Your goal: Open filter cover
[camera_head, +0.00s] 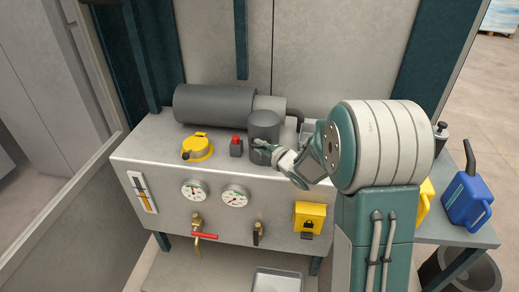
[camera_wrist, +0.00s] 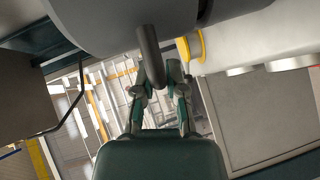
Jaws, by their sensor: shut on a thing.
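The filter cover, a dark grey round cap (camera_head: 264,122), stands on top of the grey cabinet, right of the large motor cylinder. In the wrist view its dark underside or wall (camera_wrist: 110,35) fills the top. My gripper (camera_head: 263,145) is at the near side of the cover. In the wrist view my gripper (camera_wrist: 158,78) has its fingers on both sides of the handle's end, closed on it. The exact finger contact is partly hidden by the handle.
A yellow filler cap (camera_head: 198,148) and a small red-topped part (camera_head: 236,146) stand left of the cover. The motor (camera_head: 214,104) lies behind. Gauges (camera_head: 235,196), a red-handled valve (camera_head: 202,236) and a yellow lock box (camera_head: 310,217) are on the front. A blue can (camera_head: 468,200) stands right.

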